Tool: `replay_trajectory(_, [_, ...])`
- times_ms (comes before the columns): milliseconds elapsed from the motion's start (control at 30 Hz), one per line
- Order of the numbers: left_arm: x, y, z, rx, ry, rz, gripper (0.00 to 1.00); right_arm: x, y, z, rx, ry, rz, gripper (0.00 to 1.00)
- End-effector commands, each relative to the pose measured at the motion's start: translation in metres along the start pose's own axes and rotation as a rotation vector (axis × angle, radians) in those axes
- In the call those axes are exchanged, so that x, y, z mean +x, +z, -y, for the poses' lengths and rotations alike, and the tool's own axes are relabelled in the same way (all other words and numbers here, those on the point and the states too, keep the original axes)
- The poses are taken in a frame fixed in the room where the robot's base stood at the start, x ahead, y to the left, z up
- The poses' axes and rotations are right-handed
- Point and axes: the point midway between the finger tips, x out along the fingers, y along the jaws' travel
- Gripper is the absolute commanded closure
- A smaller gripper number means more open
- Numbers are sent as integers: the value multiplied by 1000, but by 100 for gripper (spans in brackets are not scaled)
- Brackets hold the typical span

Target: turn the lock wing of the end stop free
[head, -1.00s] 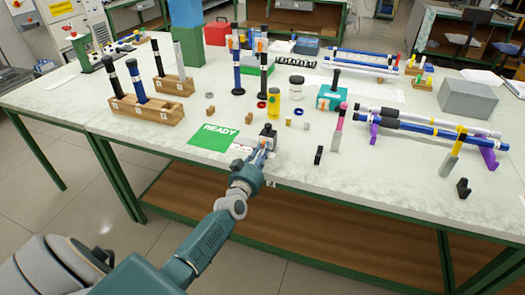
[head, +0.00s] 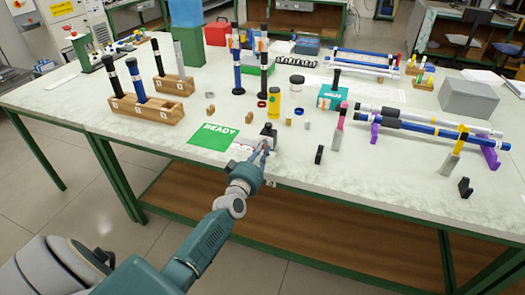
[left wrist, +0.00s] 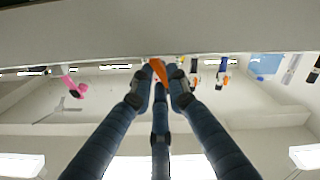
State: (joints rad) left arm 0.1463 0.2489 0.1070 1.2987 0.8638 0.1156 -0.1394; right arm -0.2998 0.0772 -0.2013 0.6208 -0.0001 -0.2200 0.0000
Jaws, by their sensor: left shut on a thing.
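My left gripper (head: 264,147) is at the front edge of the table, by the green READY mat. In the left wrist view its fingers (left wrist: 160,78) close around a small orange piece, which looks like the lock wing (left wrist: 157,68). The wing is tilted, and its lower part is between the fingertips. The end stop's body cannot be made out clearly; the fingers cover that spot in the head view. A small black bottle-like thing (head: 268,131) stands just behind the fingertips. My right gripper is not in view.
The green READY mat (head: 212,136) lies left of the gripper. A yellow cylinder (head: 274,103) and small blocks stand behind it. To the right are a small black piece (head: 319,155), a pink-topped post (head: 341,117) and rods on purple supports (head: 489,153).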

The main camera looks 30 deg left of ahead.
Motion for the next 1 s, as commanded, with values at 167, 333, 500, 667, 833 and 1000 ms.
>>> replay_trajectory(167, [0,0,1,-170,0,-1,100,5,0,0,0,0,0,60])
replay_trajectory(333, [0,0,2,-332,0,0,100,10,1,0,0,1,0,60])
replay_trajectory(500, [0,0,3,-494,0,0,100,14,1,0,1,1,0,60])
replay_trajectory(667, [0,0,4,-645,0,0,100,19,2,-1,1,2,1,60])
replay_trajectory(833, [0,0,5,-794,0,0,100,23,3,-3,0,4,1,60])
replay_trajectory(1000, [0,0,6,-919,-1,0,100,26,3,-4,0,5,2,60])
